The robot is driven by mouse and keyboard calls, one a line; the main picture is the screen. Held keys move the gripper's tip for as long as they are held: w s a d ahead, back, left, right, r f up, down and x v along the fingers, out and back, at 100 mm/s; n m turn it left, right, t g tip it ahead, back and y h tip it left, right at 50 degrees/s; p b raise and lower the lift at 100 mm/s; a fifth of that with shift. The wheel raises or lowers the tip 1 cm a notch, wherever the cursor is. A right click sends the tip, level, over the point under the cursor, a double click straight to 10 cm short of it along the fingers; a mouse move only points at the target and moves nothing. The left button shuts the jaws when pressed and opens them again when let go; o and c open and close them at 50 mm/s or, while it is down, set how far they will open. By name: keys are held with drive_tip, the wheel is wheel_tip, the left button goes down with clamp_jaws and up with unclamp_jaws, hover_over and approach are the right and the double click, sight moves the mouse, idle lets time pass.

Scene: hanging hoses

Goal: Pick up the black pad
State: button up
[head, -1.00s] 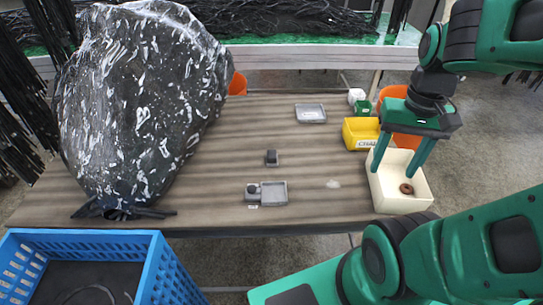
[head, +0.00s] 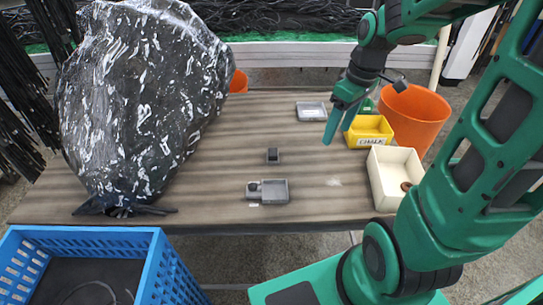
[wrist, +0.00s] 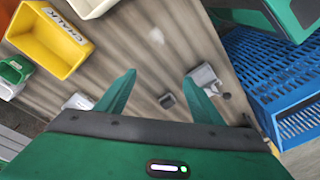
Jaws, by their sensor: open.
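My gripper (head: 338,134) is open and empty. It hangs above the table to the right of the pad, clearly apart from it, with its green fingers pointing down. In the wrist view the open fingers (wrist: 160,78) spread on either side of the pad's image.
A grey tray with a round part (head: 268,191) lies in front of the pad. A flat grey tray (head: 311,110) lies behind. A yellow chalk bin (head: 362,142), cream bin (head: 376,185) and orange bucket (head: 425,115) stand right. A large wrapped bag (head: 140,100) fills the left.

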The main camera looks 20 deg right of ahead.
drive_tip(key=w+a+f+n+y, duration=0.2)
drive_tip(key=w+a+f+n, duration=0.15)
drive_tip(key=w+n, duration=0.2)
drive_tip(key=w+a+f+n+y, duration=0.1)
drive_tip(key=w+a+f+n, duration=0.3)
drive_tip(key=w, duration=0.3)
hover_over(274, 151)
drive_tip(key=d, duration=0.2)
wheel_tip(274, 151, down, 4)
drive_tip(key=shift+f, duration=0.1)
drive_tip(key=shift+s+x, duration=0.15)
drive_tip(key=shift+x, duration=1.15)
drive_tip(key=shift+s+x, duration=0.15)
drive_tip(key=shift+x, duration=1.15)
drive_tip(key=shift+d, duration=0.1)
drive_tip(key=c, duration=1.2)
